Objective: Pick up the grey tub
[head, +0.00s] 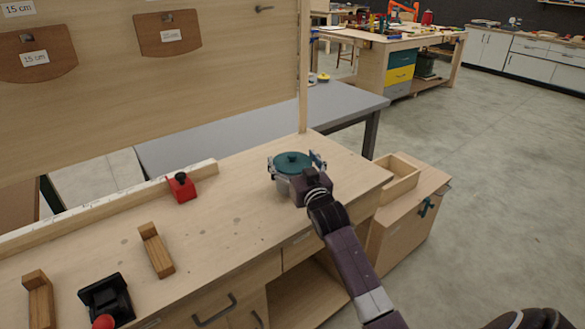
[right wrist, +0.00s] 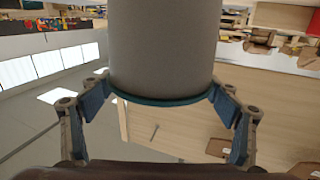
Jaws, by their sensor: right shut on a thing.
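The grey tub (head: 283,186), with a teal lid (head: 292,161), is at the right end of the wooden workbench (head: 225,235) in the head view. It looks upright; I cannot tell whether its base touches the bench top. My right gripper (head: 297,165) has its fingers on both sides of the tub, just under the lid, and is shut on it. In the right wrist view the tub (right wrist: 163,45) shows upside down, its teal rim between the blue finger pads (right wrist: 163,100). My right gripper hides part of the tub's front in the head view. My left gripper is not in view.
A red block with a black knob (head: 181,187) sits at the bench's back ledge. Wooden blocks (head: 156,250) and a black device with a red knob (head: 106,300) stand at left. A wooden post (head: 304,70) rises behind the tub.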

